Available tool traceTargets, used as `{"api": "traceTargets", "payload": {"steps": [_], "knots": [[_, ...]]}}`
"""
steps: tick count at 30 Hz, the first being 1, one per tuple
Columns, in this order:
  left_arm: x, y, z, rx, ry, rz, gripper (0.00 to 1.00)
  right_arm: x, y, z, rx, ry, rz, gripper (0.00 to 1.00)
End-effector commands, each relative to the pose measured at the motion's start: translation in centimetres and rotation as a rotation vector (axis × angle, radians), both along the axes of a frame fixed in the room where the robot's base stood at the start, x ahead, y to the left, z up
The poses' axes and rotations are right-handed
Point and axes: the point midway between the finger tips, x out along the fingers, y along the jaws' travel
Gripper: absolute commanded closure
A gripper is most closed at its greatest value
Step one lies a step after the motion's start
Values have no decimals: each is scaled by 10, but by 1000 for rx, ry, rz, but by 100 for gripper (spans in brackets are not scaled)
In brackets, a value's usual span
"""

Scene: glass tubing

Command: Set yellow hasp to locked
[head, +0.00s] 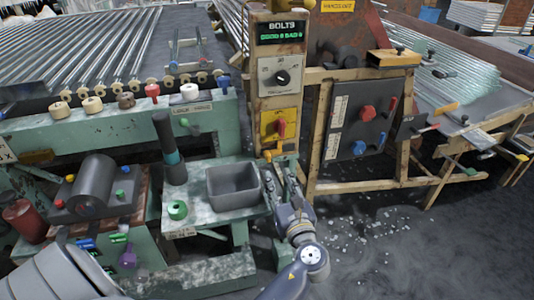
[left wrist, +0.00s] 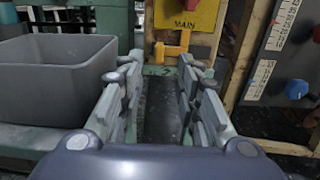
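The yellow hasp (head: 272,153) is a small orange-yellow bracket at the foot of the post, below the yellow switch plate (head: 278,124) with its red handle. In the left wrist view the hasp (left wrist: 171,49) lies straight ahead, just under the plate marked MAIN (left wrist: 188,16). I cannot tell whether it is locked. My left gripper (head: 284,172) is just below and in front of the hasp. In the left wrist view its fingers (left wrist: 158,72) are apart, with nothing between them; the hasp appears beyond the tips. My right gripper is not in view.
A grey bin (head: 234,185) stands on the green bench close to the left of my gripper. A dark panel (head: 362,122) with red and blue knobs stands to the right. The post carries a dial (head: 281,77) above. Bits of debris lie on the open floor to the right.

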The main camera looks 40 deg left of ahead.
Motion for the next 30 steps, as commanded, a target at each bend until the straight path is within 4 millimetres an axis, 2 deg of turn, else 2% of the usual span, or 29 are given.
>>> {"api": "traceTargets", "payload": {"steps": [12,18,30], "knots": [[47,55,0,2,-1,2,68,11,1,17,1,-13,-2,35],[63,74,0,1,-1,1,68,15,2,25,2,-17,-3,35],[68,80,0,-1,1,0,68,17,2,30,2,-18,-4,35]]}}
